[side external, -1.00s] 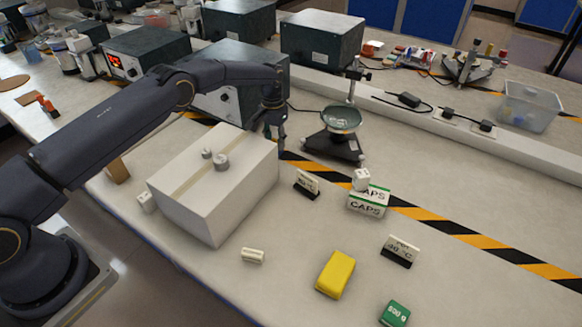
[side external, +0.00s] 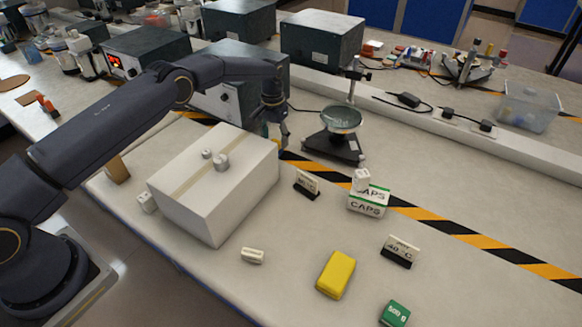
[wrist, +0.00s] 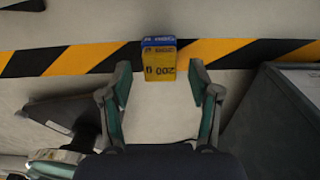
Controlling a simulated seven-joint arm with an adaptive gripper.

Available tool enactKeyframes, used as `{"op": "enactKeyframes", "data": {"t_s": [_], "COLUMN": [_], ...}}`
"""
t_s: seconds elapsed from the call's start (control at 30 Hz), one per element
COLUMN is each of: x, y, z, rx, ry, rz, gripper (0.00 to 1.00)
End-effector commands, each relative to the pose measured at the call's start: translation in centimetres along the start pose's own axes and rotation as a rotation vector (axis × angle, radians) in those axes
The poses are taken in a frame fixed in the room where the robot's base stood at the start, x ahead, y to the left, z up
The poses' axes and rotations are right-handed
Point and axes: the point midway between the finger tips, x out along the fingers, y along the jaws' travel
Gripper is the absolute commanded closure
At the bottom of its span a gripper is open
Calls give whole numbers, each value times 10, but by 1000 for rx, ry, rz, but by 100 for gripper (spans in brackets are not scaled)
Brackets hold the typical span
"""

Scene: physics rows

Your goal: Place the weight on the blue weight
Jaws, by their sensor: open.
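In the wrist view a yellow weight (wrist: 160,66) with a dark "200 g" label sits directly against a blue weight (wrist: 158,41), whose lettering is partly legible. From this angle I cannot tell how much of the yellow one rests on the blue one. My gripper (wrist: 161,80) is open, with one finger on each side of the yellow weight and gaps between. In the side view my gripper (side external: 276,138) points down behind the white box, and only a bit of yellow shows by its fingers. The blue weight is hidden there.
A large white box (side external: 232,194) with small grey cylinders on top stands close in front of my gripper. A stand with a glass dish (side external: 341,119) is to the right. A yellow block (side external: 336,274), a green block (side external: 395,313) and small label blocks lie nearer.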

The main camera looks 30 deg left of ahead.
Motion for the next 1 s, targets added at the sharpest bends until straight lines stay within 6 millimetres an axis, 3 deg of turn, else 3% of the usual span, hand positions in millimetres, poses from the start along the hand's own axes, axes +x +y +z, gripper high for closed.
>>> {"op": "enactKeyframes", "data": {"t_s": [0.3, 0.67, 0.77, 0.87, 1.0], "x": [-71, -125, -162, -215, -285], "y": [0, 0, -1, -3, -6], "z": [-1, 2, 10, 32, 85], "rx": [-1, 0, 0, 1, 2], "ry": [4, 14, 44, 91, 169], "rz": [0, 0, 0, 1, 0], "gripper": [38, 38, 38, 38, 38]}}
